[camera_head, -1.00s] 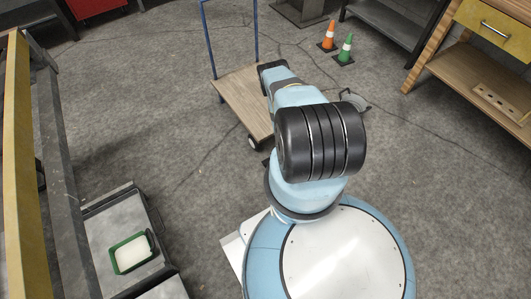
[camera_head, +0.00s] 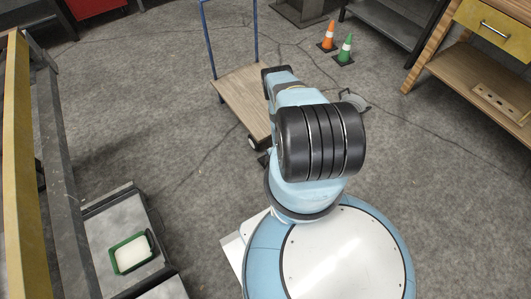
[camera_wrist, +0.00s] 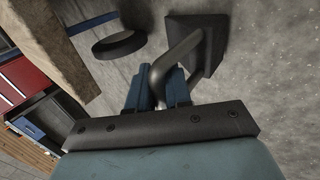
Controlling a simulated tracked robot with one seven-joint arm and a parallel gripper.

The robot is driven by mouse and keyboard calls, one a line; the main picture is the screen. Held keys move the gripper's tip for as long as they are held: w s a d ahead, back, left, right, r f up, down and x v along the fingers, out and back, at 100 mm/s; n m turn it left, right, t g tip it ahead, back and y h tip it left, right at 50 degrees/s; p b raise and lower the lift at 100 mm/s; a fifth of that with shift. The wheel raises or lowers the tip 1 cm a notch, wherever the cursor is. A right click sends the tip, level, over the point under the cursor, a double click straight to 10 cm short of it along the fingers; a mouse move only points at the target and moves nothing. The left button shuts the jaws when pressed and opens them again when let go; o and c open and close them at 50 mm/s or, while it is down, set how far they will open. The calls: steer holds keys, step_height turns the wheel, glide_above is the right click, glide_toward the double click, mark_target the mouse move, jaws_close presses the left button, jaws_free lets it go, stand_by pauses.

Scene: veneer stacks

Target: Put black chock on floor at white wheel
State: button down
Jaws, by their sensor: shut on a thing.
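In the wrist view, my gripper (camera_wrist: 159,88) has its blue fingers shut on the bent grey metal handle (camera_wrist: 176,58) of the black chock (camera_wrist: 203,40). The chock is over or at the grey floor; I cannot tell whether it touches. The wheel (camera_wrist: 118,45), a dark ring with a paler middle, is to its left with a gap between them. In the head view, the wheel (camera_head: 254,142) shows a white hub at the near corner of the wooden cart (camera_head: 243,98). My arm hides the gripper there. A small dark piece below the wheel may be the chock.
The cart has a blue rail (camera_head: 208,40). Orange (camera_head: 328,36) and green (camera_head: 345,49) cones stand at the back right, near a wooden workbench (camera_head: 470,70). A green tray (camera_head: 131,253) lies at lower left. Floor left of the cart is clear.

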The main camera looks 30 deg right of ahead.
steer(key=w, duration=0.3)
steer(key=shift+w, duration=0.15)
steer(key=shift+w+f, duration=0.1)
steer(key=shift+f, duration=0.45)
steer(key=c, duration=1.1)
jaws_free()
steer(key=shift+o, duration=0.2)
